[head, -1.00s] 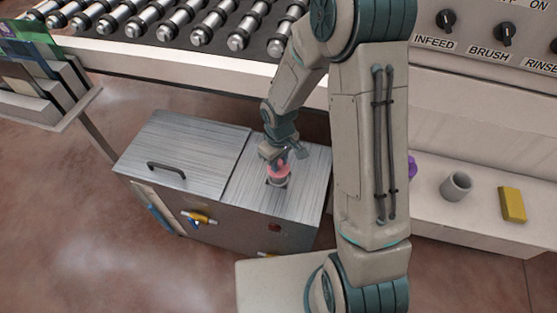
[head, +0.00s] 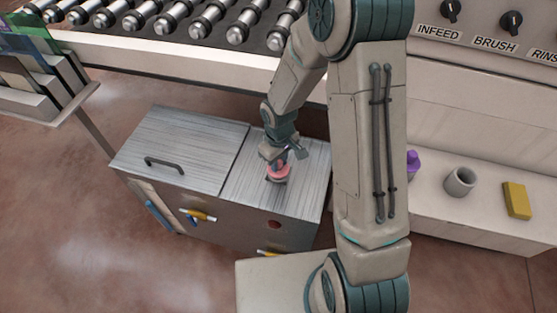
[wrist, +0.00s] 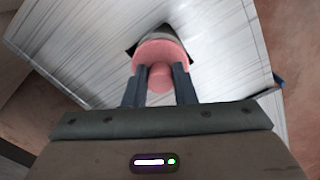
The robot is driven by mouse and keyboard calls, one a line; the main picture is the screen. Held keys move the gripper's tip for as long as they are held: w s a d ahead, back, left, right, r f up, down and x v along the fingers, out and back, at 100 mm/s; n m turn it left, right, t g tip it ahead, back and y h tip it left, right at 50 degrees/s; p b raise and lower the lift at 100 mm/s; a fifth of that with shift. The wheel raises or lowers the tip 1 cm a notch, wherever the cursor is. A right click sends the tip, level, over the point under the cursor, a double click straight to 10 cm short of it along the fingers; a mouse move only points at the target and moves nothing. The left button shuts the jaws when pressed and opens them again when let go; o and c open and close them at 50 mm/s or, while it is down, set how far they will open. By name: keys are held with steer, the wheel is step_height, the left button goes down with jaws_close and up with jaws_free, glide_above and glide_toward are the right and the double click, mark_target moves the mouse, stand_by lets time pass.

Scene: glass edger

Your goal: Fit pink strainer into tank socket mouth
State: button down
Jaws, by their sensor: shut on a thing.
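The pink strainer (head: 279,173) has a pink flange and a grey lower part; in the wrist view its flange (wrist: 160,50) and round pink knob (wrist: 160,78) show clearly. My gripper (wrist: 160,80) is shut on the knob, one dark finger on each side. The strainer is over the dark opening of the tank socket mouth (wrist: 132,51), in the right half of the brushed-metal tank top (head: 305,195). Flange and fingers hide most of the opening. I cannot tell how deep the grey part sits or whether the flange touches the rim.
The tank's left lid (head: 195,145) has a dark handle (head: 164,165). Yellow-handled valves (head: 198,215) are on its front. A roller conveyor (head: 190,25) runs behind. On the right shelf are a purple item (head: 413,163), a grey cup (head: 459,182) and a yellow block (head: 517,201).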

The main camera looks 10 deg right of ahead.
steer(key=shift+f+b, duration=0.9)
steer(key=shift+f, duration=0.25)
steer(key=c, duration=1.1)
jaws_free()
steer(key=shift+r, duration=0.15)
step_height(320, 180, up, 14)
steer(key=shift+f+p, duration=0.15)
steer(key=shift+p, duration=0.9)
steer(key=s+d+r+m+t+p, duration=0.1)
steer(key=s+d+r+m+p, duration=0.1)
steer(key=s+r, duration=0.3)
steer(key=s+d+r+m+t+p, duration=0.1)
steer(key=s+d+r+m+p, duration=0.1)
steer(key=r, duration=0.6)
steer(key=s+d+r+m+p, duration=0.2)
steer(key=s+d+r, duration=0.3)
steer(key=s, duration=0.3)
steer(key=shift+s+r+m+t+p, duration=0.3)
steer(key=shift+r+m+t, duration=0.1)
steer(key=shift+r+m, duration=0.4)
